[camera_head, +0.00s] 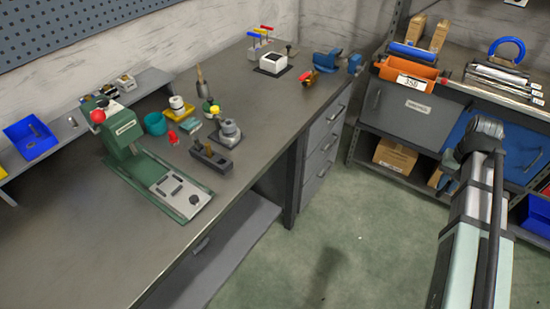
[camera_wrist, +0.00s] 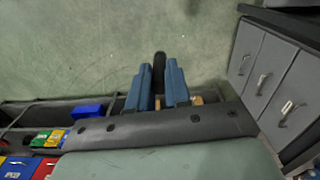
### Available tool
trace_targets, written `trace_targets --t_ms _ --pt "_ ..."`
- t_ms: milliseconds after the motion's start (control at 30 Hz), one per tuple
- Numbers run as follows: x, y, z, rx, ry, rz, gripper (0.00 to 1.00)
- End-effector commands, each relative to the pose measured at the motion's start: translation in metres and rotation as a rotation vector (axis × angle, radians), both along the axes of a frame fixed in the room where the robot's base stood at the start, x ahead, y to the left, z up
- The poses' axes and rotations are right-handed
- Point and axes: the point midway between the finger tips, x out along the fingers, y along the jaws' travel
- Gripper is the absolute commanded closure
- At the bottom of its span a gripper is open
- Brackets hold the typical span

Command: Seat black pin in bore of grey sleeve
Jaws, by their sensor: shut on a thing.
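In the wrist view my gripper (camera_wrist: 158,88) has two blue fingers shut on the black pin (camera_wrist: 159,66). The pin stands out past the fingertips, above the green floor and apart from any other thing. Its held part is hidden between the fingers. In the head view my arm reaches in at the right, over the floor in front of the shelf unit, and I cannot make out the fingers or the pin there. I cannot pick out the grey sleeve for certain in either view.
The workbench (camera_head: 85,245) carries a green press (camera_head: 125,140), a dark hand plane (camera_head: 210,157), a grey round-based device (camera_head: 229,133), a white block (camera_head: 273,63) and a blue vise (camera_head: 331,61). Drawers (camera_head: 322,150) are below. Open floor (camera_head: 335,240) lies between bench and arm.

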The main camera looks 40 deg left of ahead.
Motion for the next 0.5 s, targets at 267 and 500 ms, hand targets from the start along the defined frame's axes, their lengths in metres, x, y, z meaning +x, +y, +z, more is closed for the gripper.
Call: trace_targets --t_ms 267,500 --pt "-0.001 0.089 0.009 0.0 0.0 0.11 1.0" --pt "-0.012 0.162 0.017 0.0 0.001 0.199 1.0"
